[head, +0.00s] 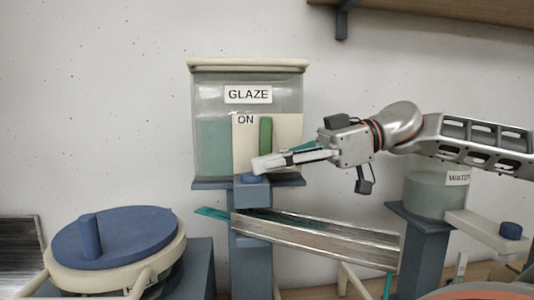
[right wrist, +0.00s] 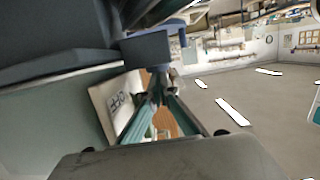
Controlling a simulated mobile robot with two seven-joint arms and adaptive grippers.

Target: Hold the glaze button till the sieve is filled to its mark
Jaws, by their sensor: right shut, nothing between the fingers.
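The glaze tank (head: 213,100) stands against the wall with a GLAZE label and greenish liquid in its lower part. Its cream panel (head: 285,132) reads ON beside a green upright bar (head: 265,135). A blue glaze button (head: 250,181) sits at the tank's front lower edge. My right gripper (head: 262,163) is shut and empty, its fingertips just above or on the button; I cannot tell whether they touch it. The shut fingers also show in the right wrist view (right wrist: 158,85). I cannot make out the sieve or its mark. My left gripper is out of view.
A sloping metal chute (head: 315,242) runs below the tank. A cream pot with a blue lid (head: 115,238) stands at lower left. A water tank (head: 432,192) with another blue button (head: 510,230) is at right, behind my right arm. A shelf (head: 450,10) hangs at top right.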

